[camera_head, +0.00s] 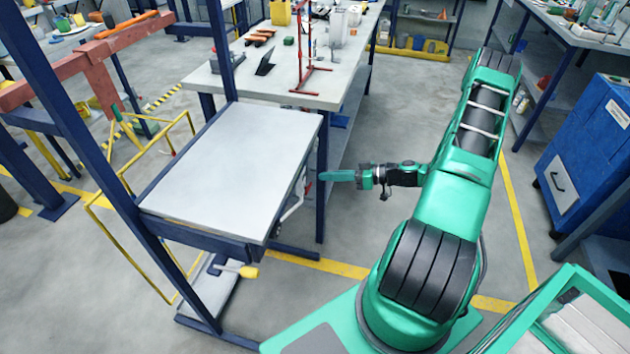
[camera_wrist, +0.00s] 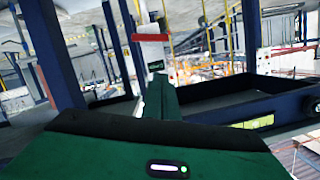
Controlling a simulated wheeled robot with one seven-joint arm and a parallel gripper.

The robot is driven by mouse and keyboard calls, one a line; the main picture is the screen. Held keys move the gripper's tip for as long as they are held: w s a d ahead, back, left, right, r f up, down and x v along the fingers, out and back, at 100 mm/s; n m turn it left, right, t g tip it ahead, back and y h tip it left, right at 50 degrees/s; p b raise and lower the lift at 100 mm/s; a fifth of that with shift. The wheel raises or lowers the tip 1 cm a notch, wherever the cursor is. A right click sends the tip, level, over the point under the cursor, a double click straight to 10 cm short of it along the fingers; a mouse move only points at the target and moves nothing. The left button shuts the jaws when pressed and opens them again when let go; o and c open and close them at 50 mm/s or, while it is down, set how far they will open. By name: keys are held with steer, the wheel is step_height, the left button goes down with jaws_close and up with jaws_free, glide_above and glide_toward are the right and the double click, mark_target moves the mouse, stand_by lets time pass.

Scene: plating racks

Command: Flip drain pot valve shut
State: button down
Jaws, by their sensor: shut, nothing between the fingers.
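My gripper (camera_head: 323,175) is green, shut and empty. It points left at the right side of the blue-framed rack with the grey top (camera_head: 235,165). In the wrist view its closed fingers (camera_wrist: 160,88) point at an upright pale fitting with a red band (camera_wrist: 150,38). The fingers overlap its lower part, and I cannot tell whether they touch it. In the head view a small white curved part (camera_head: 293,208) hangs on the rack's right side, just left of the fingertips. I cannot tell for sure which part is the drain pot valve, or its lever position.
A yellow-ended handle (camera_head: 249,271) sticks out low under the rack. A blue post (camera_head: 321,190) stands close by the fingertips. Behind is a workbench (camera_head: 270,85) with tools and a red stand. A blue cabinet (camera_head: 590,150) stands right.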

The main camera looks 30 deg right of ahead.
steer(key=v, duration=0.5)
steer(key=shift+s, duration=0.15)
stand_by(0.4)
